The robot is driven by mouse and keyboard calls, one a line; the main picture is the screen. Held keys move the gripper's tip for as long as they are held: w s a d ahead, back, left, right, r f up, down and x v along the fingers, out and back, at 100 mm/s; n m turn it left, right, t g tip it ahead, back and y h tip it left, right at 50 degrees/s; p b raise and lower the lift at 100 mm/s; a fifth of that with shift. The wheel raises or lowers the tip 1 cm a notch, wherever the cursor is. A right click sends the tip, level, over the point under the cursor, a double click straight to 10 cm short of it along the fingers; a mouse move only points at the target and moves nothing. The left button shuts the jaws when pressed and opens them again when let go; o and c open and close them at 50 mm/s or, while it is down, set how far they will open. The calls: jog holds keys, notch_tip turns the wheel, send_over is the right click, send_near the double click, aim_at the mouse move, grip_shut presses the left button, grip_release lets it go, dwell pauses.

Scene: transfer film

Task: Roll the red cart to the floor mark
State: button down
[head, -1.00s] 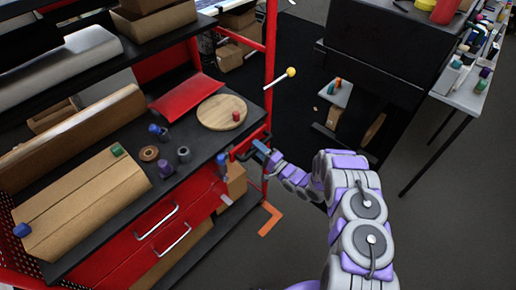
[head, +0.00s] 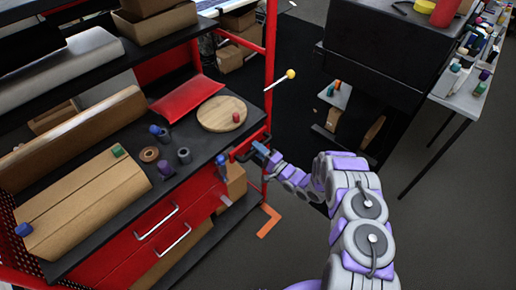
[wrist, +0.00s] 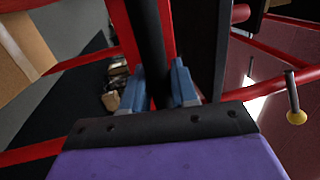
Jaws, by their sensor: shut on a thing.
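The red cart (head: 100,259) stands at the left in the head view, with a dark worktop and two red drawers. My gripper (head: 262,152) is at the cart's right end, by its dark handle bar (head: 240,146). In the wrist view my gripper (wrist: 158,85) has its blue fingers on either side of the dark handle bar (wrist: 147,40) and is shut on it. An orange corner-shaped floor mark (head: 269,222) lies on the grey floor just right of the cart's lower right corner.
The worktop carries a round wooden board (head: 222,114), a red tray (head: 187,98), cardboard pieces (head: 88,195) and several small spools. A yellow-tipped rod (head: 281,79) sticks out from the red post. A black cabinet (head: 370,60) and a grey table stand at right. Floor in front is clear.

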jog(key=shift+w+d+f+t+h, duration=0.25)
jog(key=shift+w+d+t+h, duration=0.05)
jog(key=shift+w+d, duration=0.25)
jog(key=c, duration=1.3)
grip_release()
jog(key=shift+s+a, duration=0.1)
jog(key=shift+a, duration=0.05)
jog(key=shift+o, duration=1.3)
jog(key=shift+s+a, duration=0.15)
jog(key=shift+a, duration=0.05)
jog(key=shift+r, duration=0.1)
jog(key=shift+d, duration=0.1)
jog(key=shift+s+d, duration=0.1)
jog(key=shift+d, duration=0.1)
jog(key=p+v, duration=0.2)
jog(key=v, duration=1.5)
jog(key=shift+p, duration=0.3)
